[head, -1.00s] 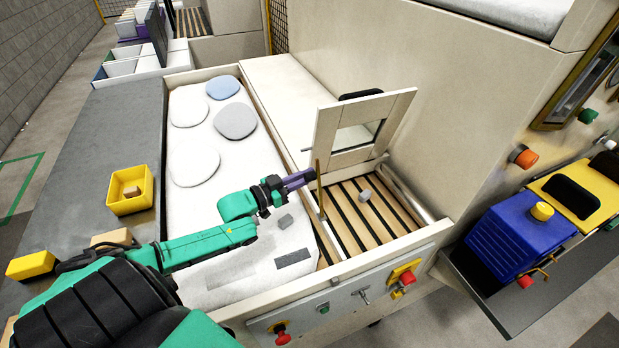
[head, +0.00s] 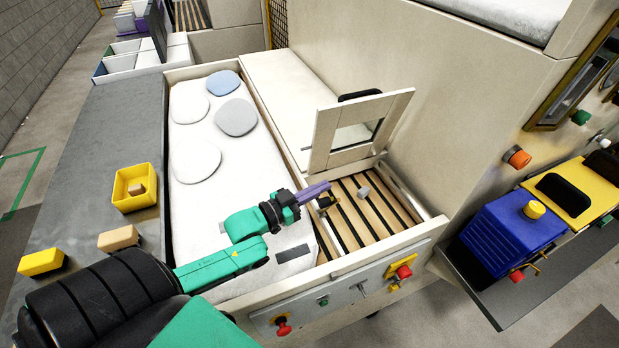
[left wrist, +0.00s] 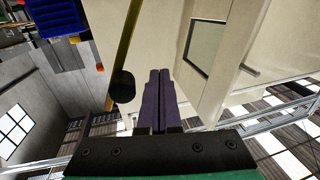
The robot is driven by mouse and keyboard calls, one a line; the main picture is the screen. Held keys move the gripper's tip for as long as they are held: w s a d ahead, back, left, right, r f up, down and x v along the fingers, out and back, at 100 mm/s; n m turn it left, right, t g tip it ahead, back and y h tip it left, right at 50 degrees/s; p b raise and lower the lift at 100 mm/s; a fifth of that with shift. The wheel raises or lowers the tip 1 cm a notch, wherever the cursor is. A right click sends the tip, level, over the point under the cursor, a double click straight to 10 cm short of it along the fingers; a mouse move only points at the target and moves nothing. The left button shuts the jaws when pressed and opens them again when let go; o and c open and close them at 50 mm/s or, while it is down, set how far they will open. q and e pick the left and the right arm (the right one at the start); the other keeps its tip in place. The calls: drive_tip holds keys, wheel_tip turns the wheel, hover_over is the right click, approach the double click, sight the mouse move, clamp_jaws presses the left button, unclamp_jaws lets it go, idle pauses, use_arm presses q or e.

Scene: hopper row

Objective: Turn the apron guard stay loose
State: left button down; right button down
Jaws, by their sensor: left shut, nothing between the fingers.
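The apron guard (head: 325,142), a cream frame with a window, stands raised over the slatted apron. In the left wrist view its frame (left wrist: 212,85) fills the right of the picture. The stay's brass rod (left wrist: 127,40) ends in a black knob (left wrist: 122,86), just left of my fingers in that view. In the head view the dark knob (head: 325,201) shows just below my fingers; the rod is hard to make out there. My left gripper (head: 328,186) has its purple fingers shut and empty, close beside the stay. I cannot tell whether they touch it. My right gripper is out of view.
The slatted apron (head: 385,208) holds a small grey piece (head: 363,192). The front panel (head: 345,296) carries knobs and switches. A white bed with round pads (head: 236,117) lies to the left. A yellow bin (head: 128,204) stands on the grey ledge, and a blue machine (head: 510,235) is at right.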

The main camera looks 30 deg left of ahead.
use_arm(q)
drive_tip(key=shift+s+d+f, duration=0.15)
drive_tip(key=shift+s+d, duration=0.75)
drive_tip(key=shift+d, duration=0.3)
drive_tip(key=shift+f, duration=0.1)
drive_tip(key=s+d+f, duration=0.1)
drive_tip(key=s+d, duration=0.1)
drive_tip(key=shift+d+f, duration=0.35)
drive_tip(key=shift+w+f, duration=0.1)
approach(324, 199)
drive_tip(key=shift+w+d+f, duration=1.05)
drive_tip(key=shift+w, duration=0.05)
